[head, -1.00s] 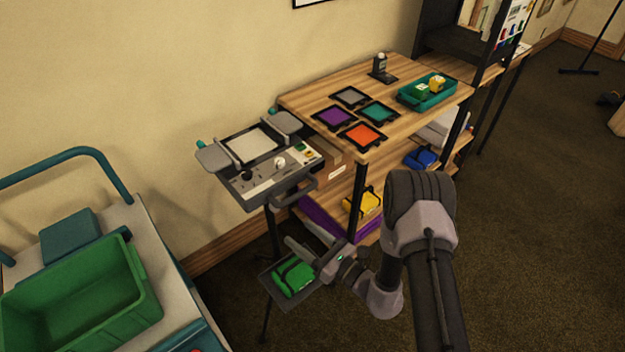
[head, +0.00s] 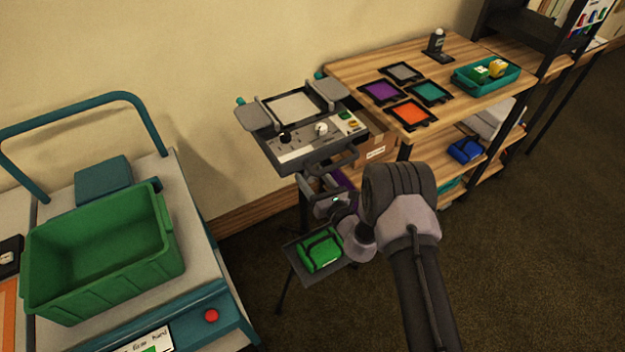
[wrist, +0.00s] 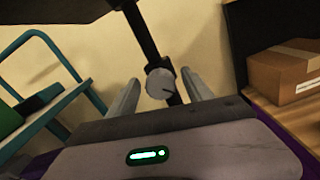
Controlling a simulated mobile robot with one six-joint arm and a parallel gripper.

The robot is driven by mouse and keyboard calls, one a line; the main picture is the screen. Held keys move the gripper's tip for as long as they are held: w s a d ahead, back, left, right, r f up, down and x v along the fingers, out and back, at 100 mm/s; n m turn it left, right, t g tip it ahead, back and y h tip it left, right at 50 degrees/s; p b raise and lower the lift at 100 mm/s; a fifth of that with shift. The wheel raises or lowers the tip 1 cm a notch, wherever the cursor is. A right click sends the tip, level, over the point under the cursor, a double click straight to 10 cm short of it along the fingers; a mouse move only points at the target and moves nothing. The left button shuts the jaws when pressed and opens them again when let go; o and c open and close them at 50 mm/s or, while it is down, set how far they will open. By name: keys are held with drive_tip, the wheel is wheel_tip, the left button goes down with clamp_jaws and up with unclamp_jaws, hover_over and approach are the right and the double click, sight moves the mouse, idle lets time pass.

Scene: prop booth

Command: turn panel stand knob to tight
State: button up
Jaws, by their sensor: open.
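The panel stand knob (wrist: 160,84) is a round grey knob on the stand's dark post (wrist: 143,38) in the wrist view. A short dark mark shows on its face; I cannot read any tight marking. My gripper (wrist: 161,77) is open, with one finger to the left of the knob and one to the right; I see no contact. In the head view, my gripper (head: 318,190) is below the control panel (head: 312,140) at the top of the stand. The knob is not clearly visible there.
A tray with a green pouch (head: 320,251) is low on the stand. A wooden table (head: 455,62) with coloured tiles stands to the right, and a cart with a green bin (head: 100,255) to the left. A cardboard box (wrist: 285,70) is on a shelf at right.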

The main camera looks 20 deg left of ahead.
drive_tip(key=shift+c, duration=0.5)
clamp_jaws()
drive_tip(key=m, duration=0.4)
drive_tip(key=shift+m, duration=0.4)
drive_tip(key=m, duration=0.4)
drive_tip(key=shift+w+m, duration=0.1)
drive_tip(key=shift+m, duration=0.2)
drive_tip(key=m, duration=0.4)
drive_tip(key=shift+f, duration=0.1)
drive_tip(key=shift+f+m, duration=0.1)
drive_tip(key=shift+m, duration=2.3)
